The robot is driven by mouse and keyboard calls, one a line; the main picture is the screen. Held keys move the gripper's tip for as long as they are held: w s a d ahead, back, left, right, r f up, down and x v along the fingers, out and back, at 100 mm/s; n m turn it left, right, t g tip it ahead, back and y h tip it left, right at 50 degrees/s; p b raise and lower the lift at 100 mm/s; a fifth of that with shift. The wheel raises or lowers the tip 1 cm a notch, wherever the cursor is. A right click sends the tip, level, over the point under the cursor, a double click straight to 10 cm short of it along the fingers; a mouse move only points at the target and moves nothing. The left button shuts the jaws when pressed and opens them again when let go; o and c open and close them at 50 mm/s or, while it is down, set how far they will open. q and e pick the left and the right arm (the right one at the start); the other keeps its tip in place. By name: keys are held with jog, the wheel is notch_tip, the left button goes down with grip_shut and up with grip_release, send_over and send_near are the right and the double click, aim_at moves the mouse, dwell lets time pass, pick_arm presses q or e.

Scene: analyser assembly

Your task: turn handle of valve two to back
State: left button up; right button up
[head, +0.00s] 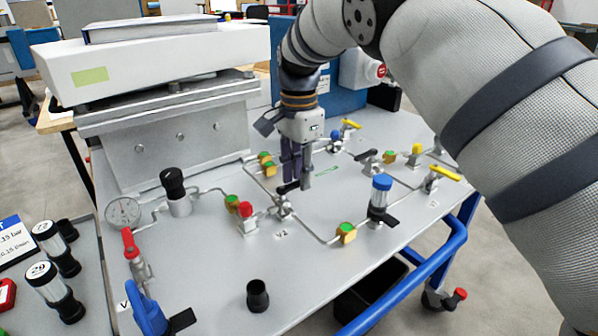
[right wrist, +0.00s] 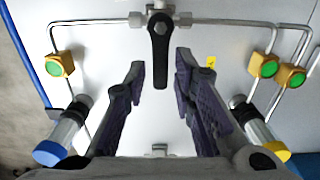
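Valve two, marked V2, has a metal body (head: 284,211) in the pipe on the grey table. Its black lever handle (head: 288,188) lies just by the tips of my right gripper (head: 297,180), which points down from above. In the right wrist view the black handle (right wrist: 159,55) points down the picture from the pipe. The fingers of the right gripper (right wrist: 160,75) are spread to either side of its free end, with a gap on each side. The fingers partly hide the handle in the head view. My left gripper is in no view.
A red-capped fitting (head: 246,218) stands left of the valve, a blue-capped cylinder (head: 381,197) right of it. Green-and-yellow blocks (head: 346,232) sit along the pipes. A yellow-handled valve (head: 436,181) is farther right. The front middle tabletop is mostly clear, except for a black cup (head: 257,295).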

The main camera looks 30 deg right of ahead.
grip_shut()
jog(key=shift+w, duration=0.1)
jog(key=n, duration=0.1)
jog(key=w+n, duration=0.1)
jog(key=n, duration=0.2)
jog(key=shift+w+a, duration=0.15)
jog(key=shift+a, duration=0.1)
jog(key=n, duration=0.3)
jog(key=w+a+n, duration=0.1)
jog(key=n, duration=0.1)
jog(key=shift+w+a+n+b, duration=0.1)
jog(key=shift+w+n+b, duration=0.1)
jog(key=shift+n+b, duration=0.15)
jog(key=n, duration=0.1)
jog(key=a+n, duration=0.1)
jog(key=n, duration=0.2)
jog(key=shift+w+a+n, duration=0.25)
jog(key=shift+w, duration=0.05)
jog(key=shift+a+n, duration=0.35)
jog(key=shift+n, duration=0.55)
jog(key=shift+a+n, duration=0.3)
jog(key=shift+n, duration=0.6)
jog(key=shift+o, duration=2.4)
grip_release()
